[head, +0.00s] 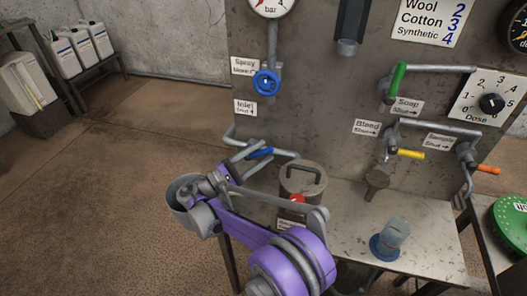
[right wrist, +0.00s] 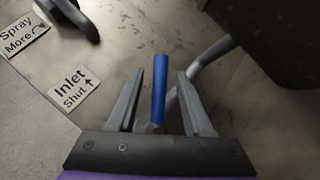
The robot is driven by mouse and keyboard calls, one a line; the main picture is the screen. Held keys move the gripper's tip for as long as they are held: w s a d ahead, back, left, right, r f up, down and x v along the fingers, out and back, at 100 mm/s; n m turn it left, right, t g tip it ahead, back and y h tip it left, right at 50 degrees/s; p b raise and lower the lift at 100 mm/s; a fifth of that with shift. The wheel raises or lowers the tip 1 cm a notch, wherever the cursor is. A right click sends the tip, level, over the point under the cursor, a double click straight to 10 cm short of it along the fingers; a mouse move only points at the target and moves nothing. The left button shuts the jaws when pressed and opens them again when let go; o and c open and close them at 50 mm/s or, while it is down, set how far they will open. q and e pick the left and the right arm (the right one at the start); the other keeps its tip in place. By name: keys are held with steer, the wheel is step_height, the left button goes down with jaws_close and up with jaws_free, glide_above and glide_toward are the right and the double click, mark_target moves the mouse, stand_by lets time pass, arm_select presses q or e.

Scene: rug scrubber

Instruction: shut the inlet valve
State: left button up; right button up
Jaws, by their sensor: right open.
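The inlet valve's blue lever (head: 261,153) sits low on the left of the grey panel, on a grey pipe. In the right wrist view the blue lever (right wrist: 160,88) stands upright in the picture, between my right gripper's two fingers. My right gripper (right wrist: 160,75) is open, with a gap showing on each side of the lever. In the head view the right gripper (head: 255,157) reaches the lever from the lower left and hides part of it. A label reading "Inlet Shut" with an up arrow (right wrist: 75,89) is left of the lever. My left gripper is not in view.
The blue spray wheel (head: 266,82) is above the lever. A grey canister with a handle (head: 302,178) stands close on the right. Green (head: 398,79), yellow (head: 411,154) and orange (head: 488,170) handles are farther right. The floor at left is open.

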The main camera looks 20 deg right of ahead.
steer(key=p+v, duration=0.1)
steer(key=v, duration=0.8)
steer(key=shift+a+f, duration=0.1)
steer(key=shift+a, duration=0.15)
